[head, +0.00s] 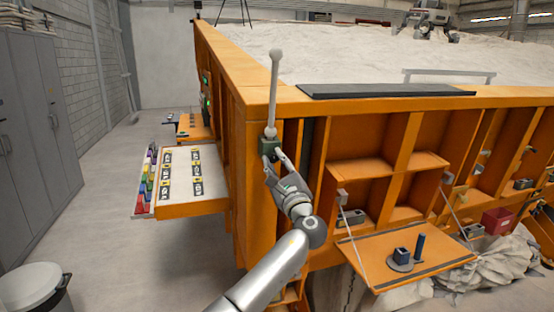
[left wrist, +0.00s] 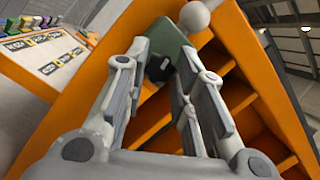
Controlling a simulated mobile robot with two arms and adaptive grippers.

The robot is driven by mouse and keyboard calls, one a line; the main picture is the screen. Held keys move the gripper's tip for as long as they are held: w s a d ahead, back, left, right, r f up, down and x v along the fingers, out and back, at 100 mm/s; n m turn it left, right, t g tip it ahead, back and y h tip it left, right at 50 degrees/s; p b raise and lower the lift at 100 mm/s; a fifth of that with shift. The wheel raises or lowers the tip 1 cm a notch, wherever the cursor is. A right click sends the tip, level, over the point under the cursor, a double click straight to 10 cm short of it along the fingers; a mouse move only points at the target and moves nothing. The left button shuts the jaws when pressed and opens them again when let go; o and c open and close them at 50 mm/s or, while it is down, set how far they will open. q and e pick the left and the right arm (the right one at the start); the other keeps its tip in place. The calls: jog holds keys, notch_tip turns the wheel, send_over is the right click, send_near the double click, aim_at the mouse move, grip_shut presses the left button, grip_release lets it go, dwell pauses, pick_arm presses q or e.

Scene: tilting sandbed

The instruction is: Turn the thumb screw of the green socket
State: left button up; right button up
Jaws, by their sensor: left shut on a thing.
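The green socket (head: 267,146) sits at the orange corner post, with a pale rod (head: 273,90) topped by a ball standing upright from it. In the left wrist view the green socket (left wrist: 172,42) lies just beyond my fingertips, with the ball above it. The dark thumb screw (left wrist: 160,68) faces my camera between the fingers. My left gripper (head: 274,160) reaches up to the socket from below. In the left wrist view its fingers (left wrist: 158,62) are shut on the thumb screw; the exact contact is partly hidden. My right gripper is not in view.
The orange sandbed frame (head: 380,105) with open compartments stands right of my arm. A fold-down shelf (head: 350,250) juts out at lower right. A side table (head: 190,208) with labelled parts and coloured bins is at left.

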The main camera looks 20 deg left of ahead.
pick_arm(q)
jog(key=shift+r+m+t, duration=0.1)
jog(key=shift+m+t, duration=0.2)
jog(key=shift+m, duration=0.4)
jog(key=o, duration=1)
jog(key=shift+o, duration=0.2)
jog(key=shift+w, duration=0.1)
jog(key=v, duration=1.2)
